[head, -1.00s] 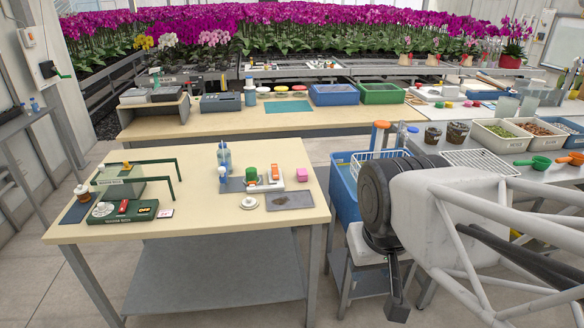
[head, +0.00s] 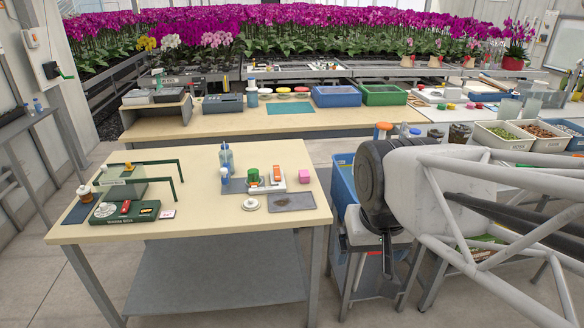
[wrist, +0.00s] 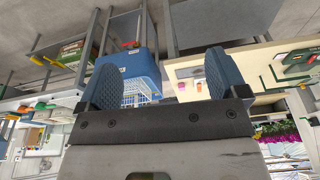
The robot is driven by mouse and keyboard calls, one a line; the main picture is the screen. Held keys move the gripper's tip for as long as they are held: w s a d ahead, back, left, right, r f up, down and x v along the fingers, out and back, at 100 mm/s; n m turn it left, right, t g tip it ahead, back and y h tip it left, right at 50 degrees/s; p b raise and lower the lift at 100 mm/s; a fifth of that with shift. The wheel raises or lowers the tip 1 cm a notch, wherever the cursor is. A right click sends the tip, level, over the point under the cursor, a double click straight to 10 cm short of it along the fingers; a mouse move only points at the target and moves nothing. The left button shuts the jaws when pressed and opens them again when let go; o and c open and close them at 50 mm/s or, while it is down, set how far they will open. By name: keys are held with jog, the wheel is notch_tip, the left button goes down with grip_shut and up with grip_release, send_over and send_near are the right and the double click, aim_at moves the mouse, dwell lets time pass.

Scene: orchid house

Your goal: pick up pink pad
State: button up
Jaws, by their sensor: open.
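A small pink block (head: 304,173), the likeliest pink pad, sits near the right edge of the near wooden table (head: 200,226). My gripper (head: 388,262) hangs beyond the table's right edge, well apart from the block and partly hidden by my arm. In the wrist view its two blue fingers (wrist: 162,78) are spread wide with nothing between them. Small coloured items show far beyond the fingers there, too small to identify surely.
A grey mat (head: 292,202) and a white lid (head: 250,204) lie in front of the tray. A bottle (head: 226,158) stands left of it. A blue bin (head: 345,180) stands between the table and my arm. The table's front middle is clear.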

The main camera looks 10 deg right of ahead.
jog(key=w+r+m, duration=0.2)
jog(key=w, duration=0.8)
jog(key=w+r+m, duration=0.2)
jog(key=w+m, duration=0.1)
jog(key=w, duration=0.7)
jog(key=m+g, duration=0.3)
jog(key=m, duration=0.9)
send_over(304, 173)
notch_tip(304, 173, down, 26)
jog(key=shift+r, duration=0.1)
jog(key=shift+w+f, duration=0.2)
jog(key=shift+f, duration=0.15)
jog(key=shift+f, duration=1.25)
jog(key=shift+f, duration=0.1)
jog(key=shift+s+f, duration=0.2)
jog(key=shift+f, duration=2.35)
